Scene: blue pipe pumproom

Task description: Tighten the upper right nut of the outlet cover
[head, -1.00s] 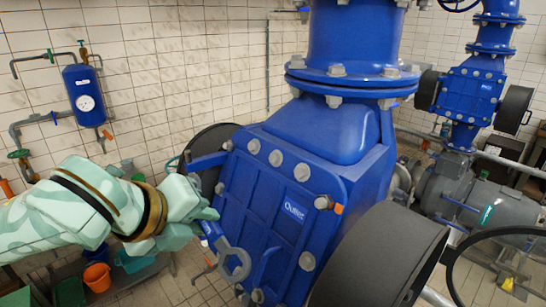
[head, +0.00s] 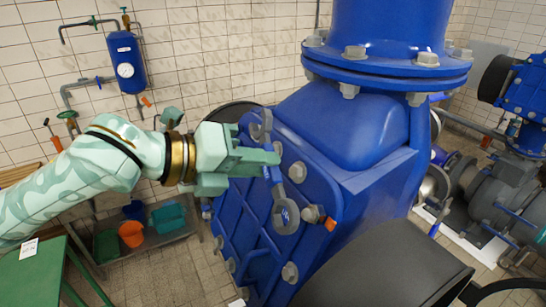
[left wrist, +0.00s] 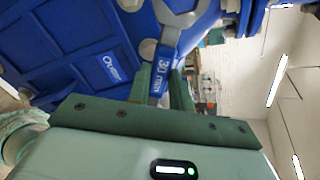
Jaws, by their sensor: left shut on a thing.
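My left gripper (head: 262,163) is shut on a blue-handled wrench (head: 274,174) with grey ends, in front of the outlet cover's upper part. One wrench end points up; the ring end (head: 286,216) hangs below the fingers. The blue outlet cover (head: 245,215) has nuts along its edge. An upper right nut (head: 311,213), with an orange marker (head: 330,224) beside it, is just right of the ring end, which looks apart from it. In the left wrist view the wrench (left wrist: 161,75) reads 30 mm and the cover (left wrist: 80,75) is behind. My right gripper is not in view.
A large dark grey cylinder (head: 385,275) juts out at lower right. A blue flange (head: 385,67) rises above the cover. A shelf with an orange bucket (head: 131,234) and a green table (head: 35,275) stand at left.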

